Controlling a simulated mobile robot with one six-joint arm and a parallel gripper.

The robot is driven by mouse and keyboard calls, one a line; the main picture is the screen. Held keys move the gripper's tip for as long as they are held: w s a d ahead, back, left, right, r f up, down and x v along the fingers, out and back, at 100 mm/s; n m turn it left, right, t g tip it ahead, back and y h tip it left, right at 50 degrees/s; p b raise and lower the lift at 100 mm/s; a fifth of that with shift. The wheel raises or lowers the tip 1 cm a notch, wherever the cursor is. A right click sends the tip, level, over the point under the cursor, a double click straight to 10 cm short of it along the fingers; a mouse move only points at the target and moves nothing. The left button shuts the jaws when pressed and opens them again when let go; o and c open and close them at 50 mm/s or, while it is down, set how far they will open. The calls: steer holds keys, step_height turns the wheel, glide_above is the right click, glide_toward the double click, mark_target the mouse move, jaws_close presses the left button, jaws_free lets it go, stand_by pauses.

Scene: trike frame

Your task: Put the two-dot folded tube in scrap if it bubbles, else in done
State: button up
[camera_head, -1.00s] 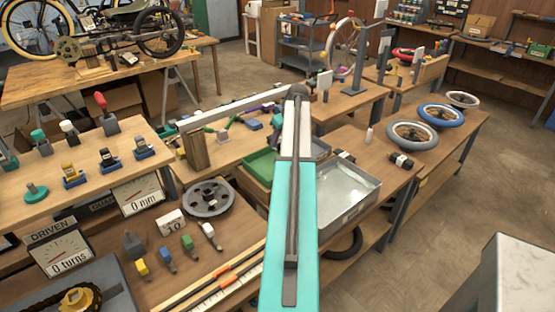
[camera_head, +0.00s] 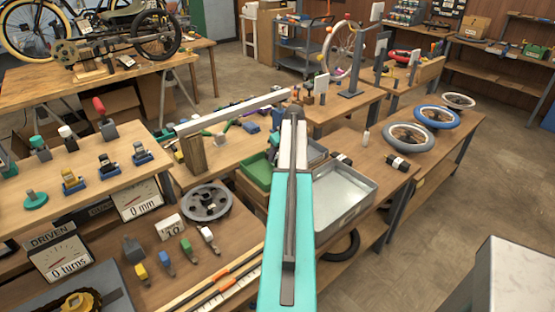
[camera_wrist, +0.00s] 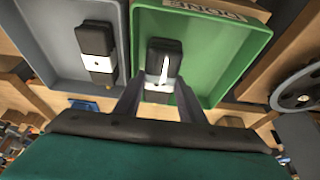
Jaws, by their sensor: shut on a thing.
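My gripper (camera_wrist: 158,100) is shut on a black folded tube (camera_wrist: 163,57) with a white band, seen between its fingers in the wrist view. The held tube is over the green tray (camera_wrist: 202,32), whose label reads DONE upside down. I cannot tell whether it touches the tray floor. Left of it, a grey tray (camera_wrist: 60,50) holds another black tube (camera_wrist: 95,40) with a white band. No dots are readable on either. In the head view my arm hides the gripper and held tube; the green tray (camera_head: 251,172) shows left of the arm.
A metal tank (camera_head: 345,190) stands right of my arm on the bench. Two dark folded pieces lie near it, one behind (camera_head: 342,158) and one to its right (camera_head: 398,165). Wheels (camera_head: 437,117) lie farther right. A long pale bar on a wooden block (camera_head: 194,153) stands left.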

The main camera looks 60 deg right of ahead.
steer(key=shift+f+p, duration=0.3)
steer(key=shift+f, duration=0.9)
steer(key=shift+f, duration=0.1)
steer(key=o, duration=0.9)
steer(key=shift+o, duration=0.2)
steer(key=shift+b+v, duration=1.35)
steer(key=shift+v, duration=4.75)
